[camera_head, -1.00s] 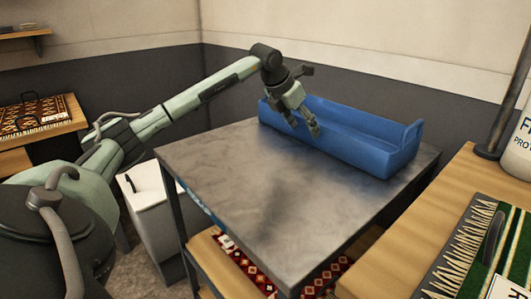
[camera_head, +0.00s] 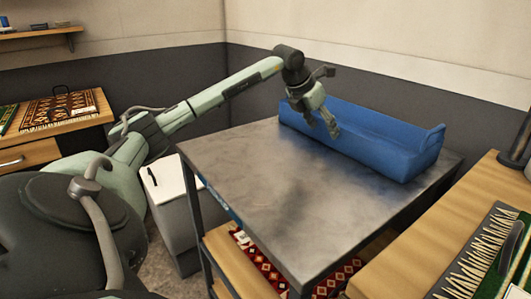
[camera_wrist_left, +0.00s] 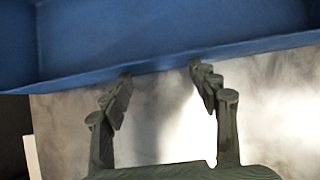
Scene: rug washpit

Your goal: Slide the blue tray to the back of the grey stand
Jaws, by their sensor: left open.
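The blue tray (camera_head: 405,158) is a long open box with a raised handle at its right end. It lies along the far side of the grey stand (camera_head: 290,205), near the back wall. My left gripper (camera_head: 329,124) points down at the tray's near long side, towards its left end. In the left wrist view its two fingers (camera_wrist_left: 160,78) are spread with nothing between them. Their tips are at the near edge of the tray (camera_wrist_left: 180,30); I cannot tell if they touch. My right gripper is not in view.
The front of the stand's top is bare. A patterned rug (camera_head: 270,270) lies on a shelf below. A dark-based wall is behind the stand.

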